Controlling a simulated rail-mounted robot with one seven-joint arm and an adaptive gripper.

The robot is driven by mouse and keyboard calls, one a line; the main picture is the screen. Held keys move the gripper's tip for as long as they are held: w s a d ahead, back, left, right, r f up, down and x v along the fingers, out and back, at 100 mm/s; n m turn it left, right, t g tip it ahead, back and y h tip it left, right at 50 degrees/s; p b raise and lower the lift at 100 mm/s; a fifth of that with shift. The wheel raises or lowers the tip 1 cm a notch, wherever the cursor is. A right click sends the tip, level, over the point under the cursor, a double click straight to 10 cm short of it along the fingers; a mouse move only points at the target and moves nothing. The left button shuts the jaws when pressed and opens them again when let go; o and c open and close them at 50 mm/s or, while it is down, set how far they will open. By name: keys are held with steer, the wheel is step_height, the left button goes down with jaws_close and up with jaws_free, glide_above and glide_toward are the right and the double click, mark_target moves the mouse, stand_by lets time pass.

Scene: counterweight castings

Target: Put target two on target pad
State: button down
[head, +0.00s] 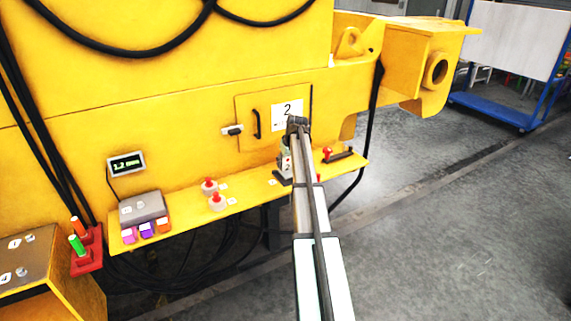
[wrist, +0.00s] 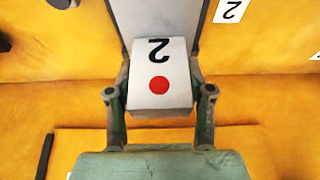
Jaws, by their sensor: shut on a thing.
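A white block (wrist: 160,85) with a black 2 and a red dot, likely target two, is between the two fingers of my gripper (wrist: 159,100) in the wrist view. The fingers are shut on its sides. In the head view the block (head: 287,164) shows small below my gripper (head: 286,156), over the yellow shelf (head: 250,191). A grey surface (wrist: 165,22) shows behind the block in the wrist view. I cannot tell whether the block touches it or which thing is the target pad. My arm hides part of this area.
Two red-topped knobs (head: 209,186) stand on the shelf to the left. A grey box (head: 144,207) with coloured blocks and a small display (head: 126,162) are farther left. A red-handled lever (head: 327,153) is close on the right. The wall carries a 2 sign (head: 287,109) and a black handle (head: 256,124).

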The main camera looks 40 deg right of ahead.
mark_target(291, 174)
steer(key=shift+f, duration=0.8)
steer(key=shift+f, duration=0.15)
steer(key=shift+c, duration=2.2)
jaws_free()
steer(key=b+v, duration=0.2)
steer(key=v, duration=1)
steer(key=shift+a, duration=0.1)
